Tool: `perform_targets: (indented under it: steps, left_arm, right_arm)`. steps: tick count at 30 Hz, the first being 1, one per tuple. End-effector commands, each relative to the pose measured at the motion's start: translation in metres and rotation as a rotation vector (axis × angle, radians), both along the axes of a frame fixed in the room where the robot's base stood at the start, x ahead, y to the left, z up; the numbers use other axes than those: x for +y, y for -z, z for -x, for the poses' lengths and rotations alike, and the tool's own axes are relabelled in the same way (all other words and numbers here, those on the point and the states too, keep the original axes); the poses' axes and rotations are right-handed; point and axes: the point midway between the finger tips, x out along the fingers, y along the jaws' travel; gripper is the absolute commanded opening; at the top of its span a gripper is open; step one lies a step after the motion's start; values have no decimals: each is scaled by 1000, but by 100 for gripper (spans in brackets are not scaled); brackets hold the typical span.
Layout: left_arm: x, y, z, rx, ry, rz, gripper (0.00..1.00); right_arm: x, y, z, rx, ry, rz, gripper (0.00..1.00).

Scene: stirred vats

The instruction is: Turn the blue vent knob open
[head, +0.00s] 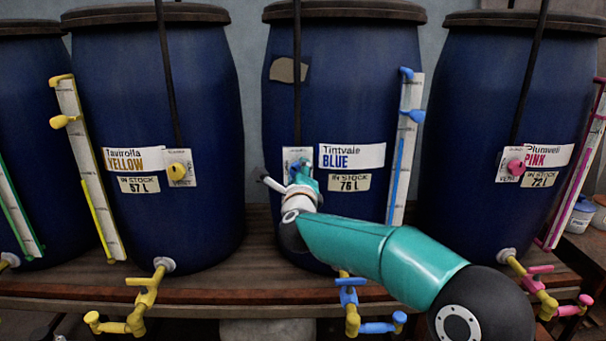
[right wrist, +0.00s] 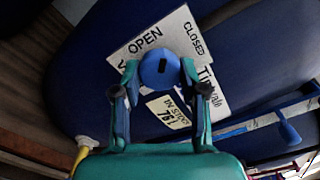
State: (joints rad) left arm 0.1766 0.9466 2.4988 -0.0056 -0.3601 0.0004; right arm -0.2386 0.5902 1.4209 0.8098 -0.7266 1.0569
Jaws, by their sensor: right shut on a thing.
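The blue vent knob (right wrist: 153,76) is round with a short black mark near its middle. It sits on a white plate (right wrist: 130,52) lettered OPEN and CLOSED, on the front of the Tintvale BLUE vat (head: 345,95). My right gripper (right wrist: 160,78) is shut on the knob, one finger on each side of it. In the head view my right gripper (head: 301,178) covers most of the knob and part of its plate. I cannot tell exactly which word the mark points to. My left gripper is in neither view.
The yellow vat (head: 150,90) stands to the left and the pink vat (head: 500,80) to the right. A gauge (head: 405,140) runs up the blue vat's right side. Taps (head: 350,305) stick out below, over the wooden shelf edge (head: 200,285). A dark rod (head: 297,70) hangs above the knob.

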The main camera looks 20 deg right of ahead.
Motion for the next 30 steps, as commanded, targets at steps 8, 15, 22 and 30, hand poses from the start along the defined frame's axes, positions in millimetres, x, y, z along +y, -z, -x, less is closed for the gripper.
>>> perform_targets:
  steps: [8, 15, 22, 30]
  left_arm:
    - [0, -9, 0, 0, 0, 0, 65]
    - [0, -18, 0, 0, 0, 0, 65]
    - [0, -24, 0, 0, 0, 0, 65]
    - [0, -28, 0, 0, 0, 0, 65]
  right_arm:
    - [3, -3, 0, 72, -6, 258, 8]
    - [3, -2, 0, 134, -7, 468, 8]
    - [3, -1, 0, 181, -7, 627, 8]
    - [3, 1, 0, 212, -9, 730, 8]
